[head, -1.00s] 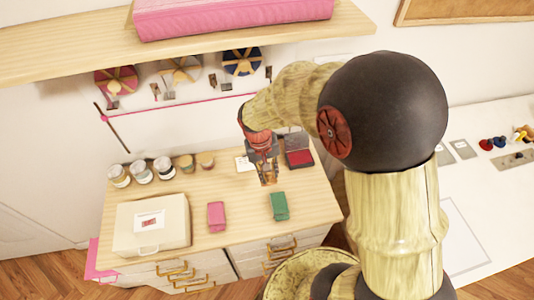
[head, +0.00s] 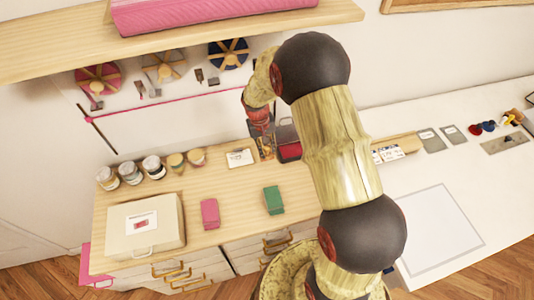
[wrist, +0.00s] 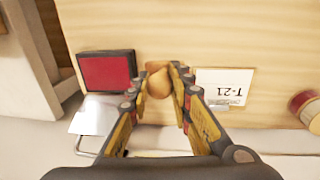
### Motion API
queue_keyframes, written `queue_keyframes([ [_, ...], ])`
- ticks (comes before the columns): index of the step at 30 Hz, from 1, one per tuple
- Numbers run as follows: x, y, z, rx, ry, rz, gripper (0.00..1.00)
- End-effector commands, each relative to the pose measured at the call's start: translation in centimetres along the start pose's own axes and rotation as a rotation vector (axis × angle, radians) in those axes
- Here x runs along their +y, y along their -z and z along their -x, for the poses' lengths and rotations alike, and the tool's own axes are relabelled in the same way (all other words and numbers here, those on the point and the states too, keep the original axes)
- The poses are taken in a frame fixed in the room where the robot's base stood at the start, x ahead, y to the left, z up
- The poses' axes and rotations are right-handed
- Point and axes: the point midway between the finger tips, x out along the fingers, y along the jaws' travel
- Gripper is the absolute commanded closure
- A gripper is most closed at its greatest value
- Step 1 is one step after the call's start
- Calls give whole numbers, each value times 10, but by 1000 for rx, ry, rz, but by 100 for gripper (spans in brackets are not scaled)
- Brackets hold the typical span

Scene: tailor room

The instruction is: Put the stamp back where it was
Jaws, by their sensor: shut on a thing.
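The stamp (wrist: 158,80) shows a rounded wooden handle in the wrist view. My gripper (wrist: 161,82) is shut on it, with one finger on each side. The stamp's lower end is hidden, so I cannot tell whether it touches the tabletop. In the head view my gripper (head: 266,154) is at the back right of the wooden cabinet top (head: 240,190). It is between the white T-21 card (head: 240,157) and the open red ink pad (head: 290,150). The card (wrist: 224,84) and ink pad (wrist: 108,71) flank it in the wrist view.
Several jars (head: 131,172) stand along the back left. A cream case (head: 145,227), a pink block (head: 210,213) and a green block (head: 273,200) are in front. A shelf (head: 190,42) overhangs the back. Bare wood lies around the blocks.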

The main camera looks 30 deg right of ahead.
Motion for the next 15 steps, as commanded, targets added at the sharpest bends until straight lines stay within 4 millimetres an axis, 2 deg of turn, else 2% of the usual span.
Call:
queue_keyframes([
  [4,2,6,-10,0,0,0,100],
  [9,-2,5,-34,0,0,1,100],
  [15,-3,6,-36,2,0,0,100],
])
